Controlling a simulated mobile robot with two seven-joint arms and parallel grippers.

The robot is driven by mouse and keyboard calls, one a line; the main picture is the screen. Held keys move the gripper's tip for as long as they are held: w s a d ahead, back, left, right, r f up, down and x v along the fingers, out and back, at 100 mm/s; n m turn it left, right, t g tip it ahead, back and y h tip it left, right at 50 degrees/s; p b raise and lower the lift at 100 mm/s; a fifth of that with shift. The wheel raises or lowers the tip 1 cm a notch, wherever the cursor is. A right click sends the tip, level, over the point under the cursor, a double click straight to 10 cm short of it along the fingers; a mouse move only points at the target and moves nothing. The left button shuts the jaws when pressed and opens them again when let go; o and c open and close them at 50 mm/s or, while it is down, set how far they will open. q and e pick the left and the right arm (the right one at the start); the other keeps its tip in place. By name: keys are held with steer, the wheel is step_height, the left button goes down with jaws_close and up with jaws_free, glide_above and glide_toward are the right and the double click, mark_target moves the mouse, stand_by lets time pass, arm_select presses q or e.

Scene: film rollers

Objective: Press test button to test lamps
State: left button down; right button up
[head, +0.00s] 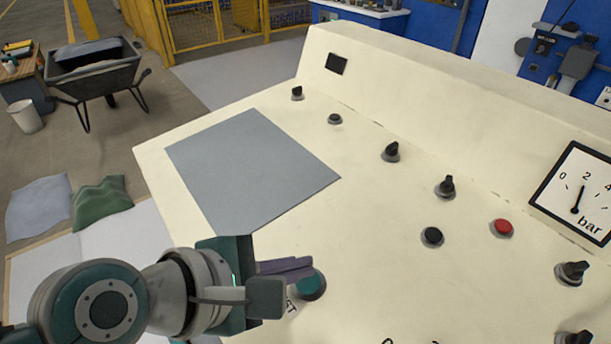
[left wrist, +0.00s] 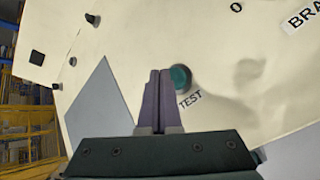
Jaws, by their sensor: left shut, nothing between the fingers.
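The test button (head: 311,285) is a round green button on the cream control panel (head: 385,290), with a white label partly hidden behind my left gripper. In the left wrist view the green button (left wrist: 180,77) has the label TEST (left wrist: 190,99) beside it. My left gripper (head: 308,268) is shut and empty. No lamps can be made out as lit. My right gripper is not in view.
The panel carries several black knobs (head: 445,187), a black button (head: 432,237), a red button (head: 502,228) and a bar gauge (head: 580,192). A flat grey plate (head: 250,165) lies at the left. A wheelbarrow (head: 98,72) stands on the floor beyond.

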arm_select(q)
steer(key=shift+f, duration=0.15)
stand_by(0.6)
steer(key=shift+f, duration=0.3)
steer(key=shift+d+f+b, duration=0.1)
steer(key=shift+f+b, duration=0.35)
steer(key=shift+b, duration=0.1)
stand_by(0.5)
stand_by(0.3)
steer(key=shift+r+p, duration=0.85)
steer(key=shift+p, duration=0.15)
steer(key=r+p, duration=0.1)
steer(key=p, duration=0.1)
steer(key=r+p, duration=0.1)
steer(key=r, duration=0.1)
steer(key=r+p, duration=0.2)
steer(key=shift+s+a+p, duration=0.15)
steer(key=shift+a+p, duration=0.15)
